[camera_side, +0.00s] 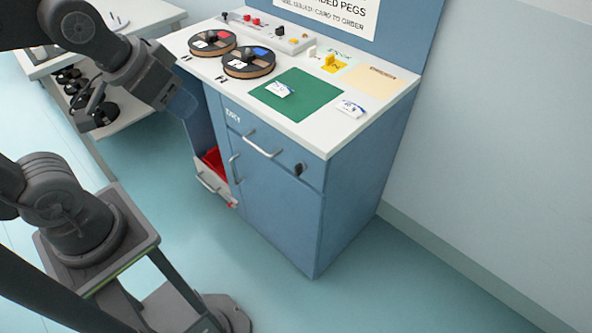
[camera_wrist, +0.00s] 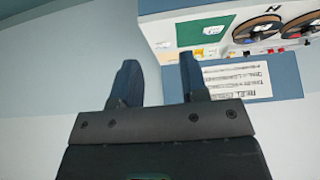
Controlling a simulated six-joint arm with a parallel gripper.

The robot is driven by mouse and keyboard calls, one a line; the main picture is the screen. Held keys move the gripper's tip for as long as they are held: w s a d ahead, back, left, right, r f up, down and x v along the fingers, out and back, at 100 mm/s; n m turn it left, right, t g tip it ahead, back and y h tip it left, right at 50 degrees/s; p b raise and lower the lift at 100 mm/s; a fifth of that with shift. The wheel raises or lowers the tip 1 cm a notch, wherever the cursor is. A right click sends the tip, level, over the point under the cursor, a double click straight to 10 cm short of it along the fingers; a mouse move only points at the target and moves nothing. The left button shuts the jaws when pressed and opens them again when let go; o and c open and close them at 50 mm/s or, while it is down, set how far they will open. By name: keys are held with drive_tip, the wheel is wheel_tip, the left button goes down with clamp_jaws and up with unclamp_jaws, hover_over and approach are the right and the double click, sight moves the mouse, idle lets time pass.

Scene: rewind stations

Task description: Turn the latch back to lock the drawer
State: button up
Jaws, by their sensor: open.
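The drawer (camera_side: 262,146) labelled DRY is in the blue cabinet, below the white worktop, and looks closed in the side view. A dark latch knob (camera_side: 299,169) sits at the right end of its front. My gripper (camera_wrist: 160,78) shows in the wrist view with its two blue fingers apart and nothing between them. In the side view my gripper (camera_side: 183,104) hangs left of the cabinet, clear of the drawer and latch. The latch is not visible in the wrist view.
Two spools (camera_side: 248,62) and a green mat (camera_side: 297,94) with a card lie on the worktop (camera_side: 330,142). A lower compartment holding a red bin (camera_side: 213,160) stands open at the cabinet's left. Shelving is at the far left. The floor before the cabinet is clear.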

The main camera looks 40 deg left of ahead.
drive_tip(key=w+d+f+t, duration=0.2)
drive_tip(key=w+f, duration=0.6)
drive_tip(key=w, duration=0.3)
drive_tip(key=t, duration=0.5)
hover_over(295, 170)
drive_tip(key=s, duration=1.2)
wheel_tip(295, 170, down, 22)
drive_tip(key=x, duration=1.3)
drive_tip(key=shift+w+r, duration=0.15)
drive_tip(key=shift+w, duration=0.05)
drive_tip(key=c, duration=0.7)
